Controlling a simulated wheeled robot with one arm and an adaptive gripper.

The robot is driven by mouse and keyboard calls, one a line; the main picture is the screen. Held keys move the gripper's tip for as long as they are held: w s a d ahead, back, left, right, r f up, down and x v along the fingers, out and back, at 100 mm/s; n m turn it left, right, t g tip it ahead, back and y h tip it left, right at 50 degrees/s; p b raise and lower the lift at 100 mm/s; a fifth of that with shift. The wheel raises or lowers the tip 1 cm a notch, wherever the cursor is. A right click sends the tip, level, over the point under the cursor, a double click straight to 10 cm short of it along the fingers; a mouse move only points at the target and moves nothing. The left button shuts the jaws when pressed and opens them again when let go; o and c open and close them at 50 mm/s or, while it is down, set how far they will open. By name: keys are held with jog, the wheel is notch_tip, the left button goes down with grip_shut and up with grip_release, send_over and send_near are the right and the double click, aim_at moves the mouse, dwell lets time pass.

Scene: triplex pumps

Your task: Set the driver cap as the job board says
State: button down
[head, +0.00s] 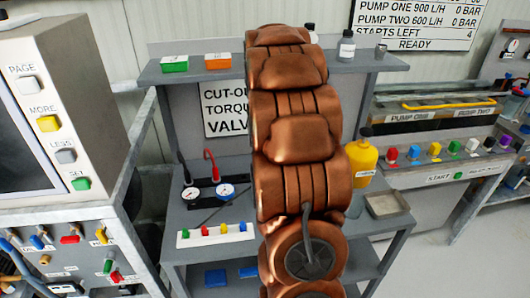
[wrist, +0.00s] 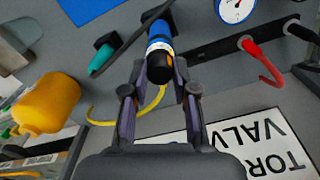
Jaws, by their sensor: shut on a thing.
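In the wrist view a blue cylindrical tool (wrist: 158,28), which looks like the driver, has a white marked band and a black end with a bit of orange. My gripper (wrist: 160,74) is shut on it near the black end. The band's markings are too small to read. In the head view my copper-coloured arm hides the gripper and the tool. A white board (head: 226,110) on the bench back reads CUT-OU, TORQU and VALV, its right part hidden by the arm. Part of it shows upside down in the wrist view (wrist: 262,145).
A yellow bottle (head: 362,163) and a grey tray (head: 388,205) stand right of my arm. Two gauges (head: 208,191), a red hook (head: 211,165) and a strip of coloured knobs (head: 214,235) are left. A button console (head: 60,110) stands far left. An upper shelf (head: 200,76) runs across.

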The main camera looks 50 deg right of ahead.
jog(key=shift+n, duration=0.3)
jog(key=n+b, duration=0.2)
jog(key=shift+f+n, duration=0.2)
jog(key=shift+n, duration=0.1)
jog(key=n+b, duration=0.2)
jog(key=n, duration=0.3)
jog(key=shift+r, duration=0.15)
jog(key=n, duration=0.5)
jog(key=shift+n, duration=2)
jog(key=c, duration=0.9)
grip_release()
